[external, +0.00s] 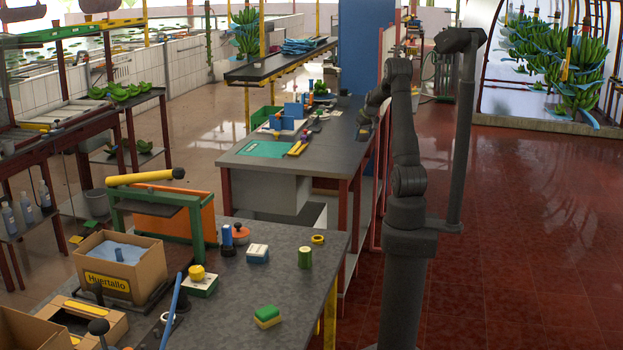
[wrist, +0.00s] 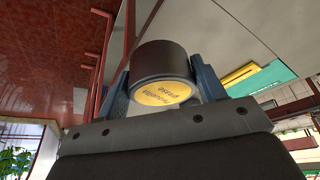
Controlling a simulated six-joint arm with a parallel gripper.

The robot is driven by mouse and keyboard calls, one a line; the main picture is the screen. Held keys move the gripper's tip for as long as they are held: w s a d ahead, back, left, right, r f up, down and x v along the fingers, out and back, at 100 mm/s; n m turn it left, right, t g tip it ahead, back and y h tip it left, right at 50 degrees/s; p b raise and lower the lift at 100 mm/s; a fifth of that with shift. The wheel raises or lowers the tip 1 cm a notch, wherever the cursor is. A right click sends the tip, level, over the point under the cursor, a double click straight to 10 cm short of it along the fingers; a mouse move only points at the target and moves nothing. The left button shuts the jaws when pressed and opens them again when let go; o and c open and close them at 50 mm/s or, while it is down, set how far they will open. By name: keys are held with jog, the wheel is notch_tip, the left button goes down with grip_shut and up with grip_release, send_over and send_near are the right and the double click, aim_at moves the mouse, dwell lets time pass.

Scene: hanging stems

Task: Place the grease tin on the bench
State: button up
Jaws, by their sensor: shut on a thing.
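The grease tin (wrist: 160,62) is a dark round tin with a yellow lettered face, seen large in the wrist view. My gripper (wrist: 163,78) is shut on it, one blue-grey finger on each side. In the external view my gripper (external: 366,122) hangs at the right edge of the far grey bench (external: 335,137), and the tin is too small and dark to make out there. Whether the tin touches the bench cannot be told. The bench top also shows beside the tin in the wrist view (wrist: 215,40).
A green mat (external: 265,149), yellow-handled tools (external: 298,148) and blue blocks (external: 292,111) lie on the far bench. The front right of its top is clear. The near bench (external: 290,285) carries several small items. A blue panel (external: 360,50) stands behind.

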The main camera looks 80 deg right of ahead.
send_over(338, 160)
jog(key=s+a, duration=0.1)
notch_tip(338, 160, down, 7)
jog(key=shift+r, duration=0.1)
jog(key=shift+f, duration=2)
jog(key=shift+f, duration=0.1)
jog(key=o, duration=1.1)
jog(key=shift+c, duration=0.2)
jog(key=shift+s+a+r, duration=0.1)
jog(key=shift+r, duration=0.4)
jog(key=v, duration=1.1)
